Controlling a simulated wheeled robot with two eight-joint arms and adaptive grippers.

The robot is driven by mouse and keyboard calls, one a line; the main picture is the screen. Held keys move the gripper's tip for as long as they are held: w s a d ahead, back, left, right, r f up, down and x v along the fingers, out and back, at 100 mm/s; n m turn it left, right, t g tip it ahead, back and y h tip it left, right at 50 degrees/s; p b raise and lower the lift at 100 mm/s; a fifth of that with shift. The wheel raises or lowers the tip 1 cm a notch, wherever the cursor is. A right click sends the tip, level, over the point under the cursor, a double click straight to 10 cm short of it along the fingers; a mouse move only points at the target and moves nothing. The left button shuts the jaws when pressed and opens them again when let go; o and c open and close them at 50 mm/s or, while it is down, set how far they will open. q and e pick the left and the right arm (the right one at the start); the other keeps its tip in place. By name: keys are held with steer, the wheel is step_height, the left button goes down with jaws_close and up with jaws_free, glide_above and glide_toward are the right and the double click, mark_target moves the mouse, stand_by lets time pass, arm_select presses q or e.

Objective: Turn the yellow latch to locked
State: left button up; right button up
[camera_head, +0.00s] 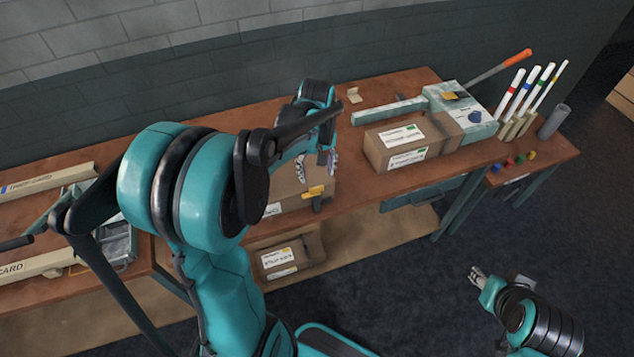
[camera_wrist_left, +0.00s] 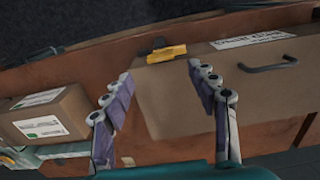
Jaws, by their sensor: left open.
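The yellow latch (camera_head: 314,191) sits on the near edge of a brown case (camera_head: 284,188) on the workbench. In the left wrist view the latch (camera_wrist_left: 166,54) is a yellow bar on a dark mount at the edge of the case (camera_wrist_left: 172,98). My left gripper (camera_head: 317,168) is open above the case. In the wrist view its two fingers (camera_wrist_left: 160,74) point toward the latch, which lies just beyond their tips and apart from them. My right gripper (camera_head: 477,275) is low over the floor at the right, too small to tell its opening.
A labelled cardboard box (camera_head: 402,143) stands right of the case, with a teal and white machine (camera_head: 460,110) behind it. Another box (camera_head: 287,255) is on the lower shelf. A dark handle (camera_wrist_left: 268,65) and a label are on the case. Open floor lies in front of the bench.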

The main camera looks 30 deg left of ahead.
mark_target(317, 187)
arm_select(q)
step_height(317, 187, down, 7)
steer(key=shift+r+b, duration=0.1)
steer(key=shift+b, duration=0.8)
steer(key=c, duration=1.2)
